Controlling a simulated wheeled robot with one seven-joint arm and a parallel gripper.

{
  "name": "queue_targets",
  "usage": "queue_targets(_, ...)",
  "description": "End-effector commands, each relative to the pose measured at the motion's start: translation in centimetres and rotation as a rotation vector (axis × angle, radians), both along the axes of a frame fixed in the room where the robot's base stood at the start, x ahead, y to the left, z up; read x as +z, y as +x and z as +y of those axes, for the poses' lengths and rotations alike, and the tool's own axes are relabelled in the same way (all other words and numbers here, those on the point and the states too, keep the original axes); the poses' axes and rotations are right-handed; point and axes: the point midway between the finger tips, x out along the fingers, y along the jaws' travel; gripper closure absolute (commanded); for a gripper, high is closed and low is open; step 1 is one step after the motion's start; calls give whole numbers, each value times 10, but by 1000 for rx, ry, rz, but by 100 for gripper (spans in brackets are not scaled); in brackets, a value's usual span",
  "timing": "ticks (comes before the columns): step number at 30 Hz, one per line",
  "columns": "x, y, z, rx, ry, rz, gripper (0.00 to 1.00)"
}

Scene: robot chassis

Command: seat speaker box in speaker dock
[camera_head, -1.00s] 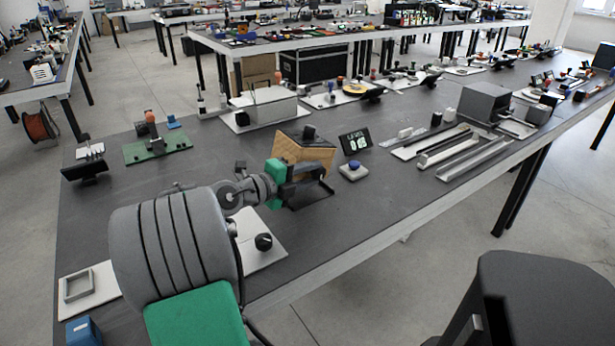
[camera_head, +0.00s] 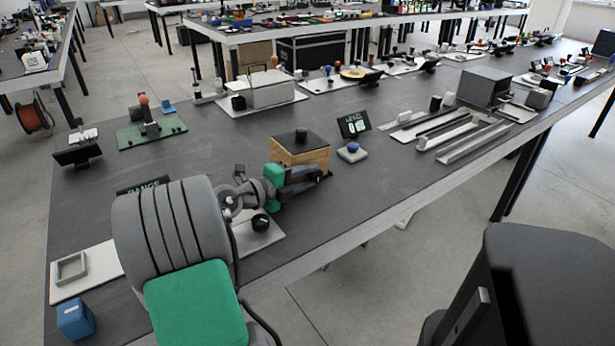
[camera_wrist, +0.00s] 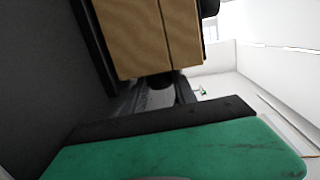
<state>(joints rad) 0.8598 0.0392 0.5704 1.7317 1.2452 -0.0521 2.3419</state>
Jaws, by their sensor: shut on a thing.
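The speaker box appears to be the wooden box (camera_head: 300,157) with a black top and a small dark knob or disc on it. It stands about upright on the dark bench in the head view. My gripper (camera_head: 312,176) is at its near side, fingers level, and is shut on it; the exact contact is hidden. In the wrist view the box's wooden side (camera_wrist: 150,35) fills the top, beyond a green and black part of my gripper. I cannot clearly make out the speaker dock; whatever lies under the box is hidden by the box and gripper.
Right of the box stand a small display (camera_head: 353,125) and a blue-topped button (camera_head: 352,151). A pale plate with a black knob (camera_head: 261,223) lies near my wrist. A square frame (camera_head: 71,268) and a blue block (camera_head: 75,317) are at lower left. Metal rails (camera_head: 474,142) lie right.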

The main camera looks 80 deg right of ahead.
Motion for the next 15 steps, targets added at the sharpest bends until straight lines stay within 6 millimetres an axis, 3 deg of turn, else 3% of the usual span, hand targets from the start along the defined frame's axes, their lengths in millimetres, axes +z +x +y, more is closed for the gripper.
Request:
queue_targets(13,1,0,0,-1,-5,-2,100)
queue_targets(14,2,0,0,-1,-5,-2,64)
queue_targets(15,2,0,0,-1,-5,-2,61)
